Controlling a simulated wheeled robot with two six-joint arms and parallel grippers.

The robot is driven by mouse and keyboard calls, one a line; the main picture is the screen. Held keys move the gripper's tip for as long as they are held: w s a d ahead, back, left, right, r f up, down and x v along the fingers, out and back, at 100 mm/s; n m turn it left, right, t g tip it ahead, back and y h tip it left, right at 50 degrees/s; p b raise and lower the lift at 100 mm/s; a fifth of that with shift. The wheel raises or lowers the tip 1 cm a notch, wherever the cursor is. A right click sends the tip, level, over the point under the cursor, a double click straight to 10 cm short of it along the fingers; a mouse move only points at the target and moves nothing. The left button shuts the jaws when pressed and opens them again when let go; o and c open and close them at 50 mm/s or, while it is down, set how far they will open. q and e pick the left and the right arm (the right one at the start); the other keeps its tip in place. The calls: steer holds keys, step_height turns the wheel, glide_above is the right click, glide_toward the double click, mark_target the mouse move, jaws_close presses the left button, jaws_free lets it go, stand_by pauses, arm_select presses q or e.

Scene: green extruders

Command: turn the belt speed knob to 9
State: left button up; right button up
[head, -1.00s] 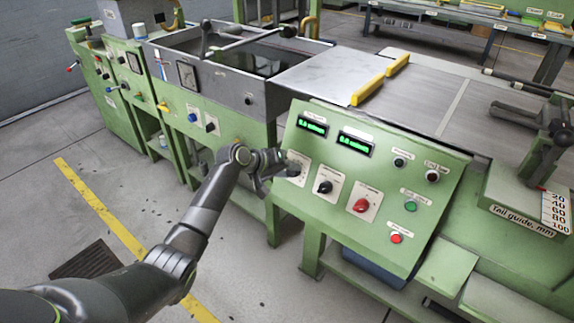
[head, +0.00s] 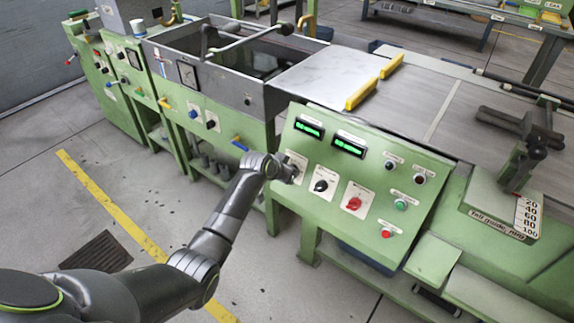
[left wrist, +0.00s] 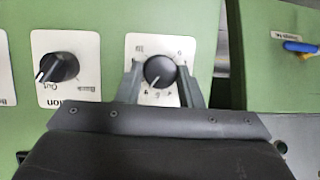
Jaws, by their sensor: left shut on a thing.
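My left gripper (head: 292,170) is at the leftmost knob plate (head: 298,160) of the sloped green control panel (head: 340,215). In the left wrist view my gripper (left wrist: 160,85) has one finger on each side of a round black knob (left wrist: 159,71), shut on it. The knob sits on a white plate with a scale, seen upside down. Its white mark points down and slightly left in that view. The scale's figures are too small to read surely. In the head view the gripper hides the knob. My right gripper is not in view.
A black selector knob (head: 321,186) and a red knob (head: 354,203) sit to the right on the panel. Two green displays (head: 348,145) are above. In the left wrist view the selector (left wrist: 57,67) is at left and a blue handle (left wrist: 300,47) at right.

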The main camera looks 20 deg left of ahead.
arm_select(q)
steer(key=shift+s+d+f+m+t+y+p, duration=0.15)
steer(key=shift+m+t+y+p, duration=0.4)
steer(key=shift+m, duration=1.4)
steer(key=shift+s+d+f+m+t+y+p, duration=0.2)
steer(key=shift+m+t+y, duration=0.6)
steer(key=shift+m, duration=1.1)
steer(key=shift+w+a+f+m+t+y+p, duration=0.1)
steer(key=shift+m+t+y+p, duration=0.55)
steer(key=shift+m, duration=1.3)
steer(key=shift+t, duration=0.3)
steer(key=o, duration=1)
steer(key=shift+m, duration=0.3)
